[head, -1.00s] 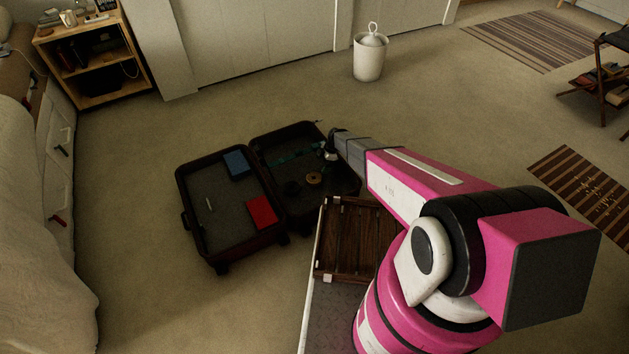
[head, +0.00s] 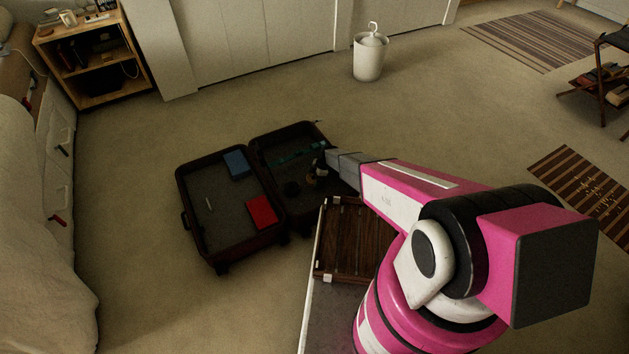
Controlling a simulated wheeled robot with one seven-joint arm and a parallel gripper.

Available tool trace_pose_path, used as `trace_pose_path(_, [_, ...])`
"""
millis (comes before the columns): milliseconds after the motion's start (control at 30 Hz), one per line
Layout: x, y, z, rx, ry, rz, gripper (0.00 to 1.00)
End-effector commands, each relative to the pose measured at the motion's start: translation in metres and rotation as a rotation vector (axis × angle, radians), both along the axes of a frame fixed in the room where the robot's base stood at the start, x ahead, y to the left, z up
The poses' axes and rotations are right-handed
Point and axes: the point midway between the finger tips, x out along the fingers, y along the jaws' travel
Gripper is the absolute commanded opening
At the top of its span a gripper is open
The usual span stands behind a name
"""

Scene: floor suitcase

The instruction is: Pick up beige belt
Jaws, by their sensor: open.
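The beige belt (head: 310,179) looks like a small coiled tan ring. It lies in the right half of the open dark suitcase (head: 181,190) on the floor. My gripper (head: 319,168) is over the right half of the suitcase, right at the belt's upper right side, and covers part of it. My gripper is open. The fingers are small and dark here, so I cannot tell whether they touch the belt or stand around it.
A dark coil (head: 292,188) lies just left of the belt. A teal strip (head: 293,156) lies above it. A blue item (head: 236,164) and a red item (head: 261,212) lie in the left half. A slatted wooden tray (head: 345,240) sits below my arm.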

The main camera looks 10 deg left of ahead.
Motion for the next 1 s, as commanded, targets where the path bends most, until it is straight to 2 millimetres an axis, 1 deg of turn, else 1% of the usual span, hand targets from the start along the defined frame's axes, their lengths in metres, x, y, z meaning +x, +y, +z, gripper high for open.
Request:
trace_pose_path(33, [0.000,0.001,-0.002,0.000,0.000,0.000,1.00])
trace_pose_path(200, [-0.001,0.001,-0.002,0.000,-0.001,0.000,1.00])
trace_pose_path(233, [-0.001,0.001,-0.002,0.000,0.000,0.000,0.97])
trace_pose_path(267, [-0.001,0.001,-0.002,0.000,0.000,0.000,0.87])
trace_pose_path(300, [-0.001,0.001,-0.002,0.000,0.000,0.000,0.74])
trace_pose_path(367, [-0.001,0.001,-0.002,0.000,0.000,0.000,0.55])
trace_pose_path(767, [-0.001,0.001,0.000,0.000,0.000,0.000,0.56])
trace_pose_path(867, [-0.001,0.001,0.004,0.000,0.000,0.000,0.56])
trace_pose_path(1000, [-0.002,0.000,0.014,0.000,0.000,0.000,0.56])
